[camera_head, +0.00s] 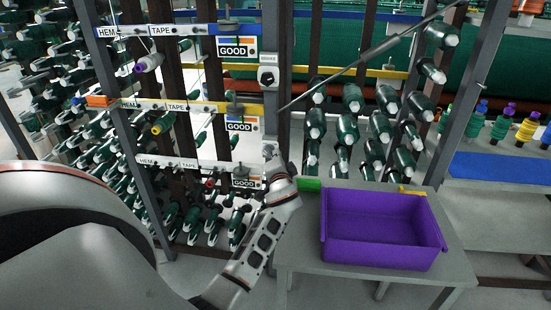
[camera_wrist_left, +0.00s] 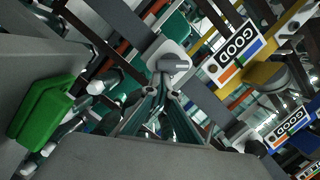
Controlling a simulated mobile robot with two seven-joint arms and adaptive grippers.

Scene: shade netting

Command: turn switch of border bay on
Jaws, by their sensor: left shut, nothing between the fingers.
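A round switch with a grey knob (camera_wrist_left: 174,66) on a pale plate sits on a grey post in the left wrist view. My left gripper (camera_wrist_left: 162,93) is shut and empty, its fingertips pointing at this switch and appearing just short of it; I cannot tell whether they touch. In the head view my left gripper (camera_head: 271,154) is at the grey post beside the lowest GOOD sign (camera_head: 247,177), covering part of that post. I cannot read a border bay label. My right gripper is not in view.
A purple crate (camera_head: 384,256) stands on a grey table (camera_head: 305,258) right of my left arm. A green block (camera_head: 308,185) is at the table's back left. Racks of green spools (camera_head: 350,98) stand behind. A slanted grey bar (camera_head: 365,60) crosses above.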

